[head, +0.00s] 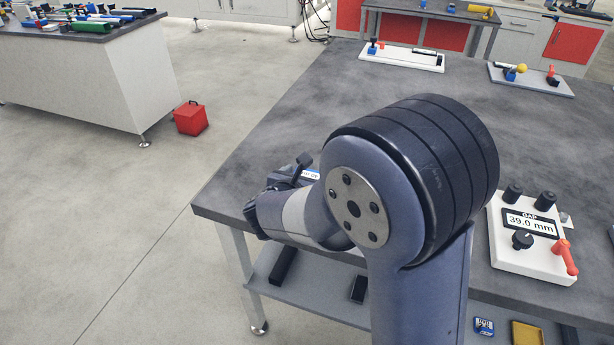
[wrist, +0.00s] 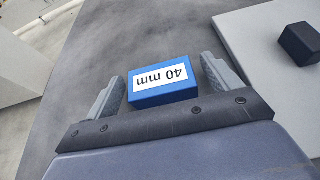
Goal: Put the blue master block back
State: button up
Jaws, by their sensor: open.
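The blue master block (wrist: 148,98) has a white label reading 40 mm, upside down in the wrist view. It lies between the two grey fingers of my gripper (wrist: 163,70), which is open. A narrow gap shows on each side of the block, so neither finger appears to press on it. In the head view only a sliver of the block's label (head: 312,174) shows beside my arm, near the left edge of the table. My wrist and forearm hide most of the gripper and block there.
A white panel (head: 509,258) with dark knobs, a red lever and a display reading GAP 39.0 mm is on the grey table (head: 290,125) at right. Two trays (head: 400,58) (head: 535,82) sit at the back. In the wrist view, a pale slab (wrist: 245,35) carries a dark block (wrist: 299,43).

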jog(key=p+v, duration=0.1)
jog(key=v, duration=1.1)
jog(key=shift+r, duration=0.1)
dwell(1.0)
